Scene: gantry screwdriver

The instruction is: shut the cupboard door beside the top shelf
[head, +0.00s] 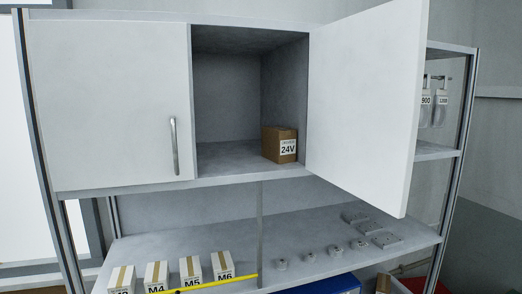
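The cupboard has two white doors. The right door (364,104) stands wide open, swung out toward me on its right side. The left door (110,100) is shut and has a vertical metal handle (174,146) near its right edge. No handle shows on the visible face of the open door. Inside the open compartment (226,100) a brown box (279,144) labelled 24V sits on the floor at the right. The top shelf (434,151) beside the cupboard shows partly behind the open door at the right. My gripper is not in view.
Below the cupboard, a grey shelf (170,243) holds several small labelled boxes (191,270) at the left, small round parts (309,256) and flat grey parts (386,240). Labelled bags (440,106) hang at the right. A blue bin (330,285) shows at the bottom.

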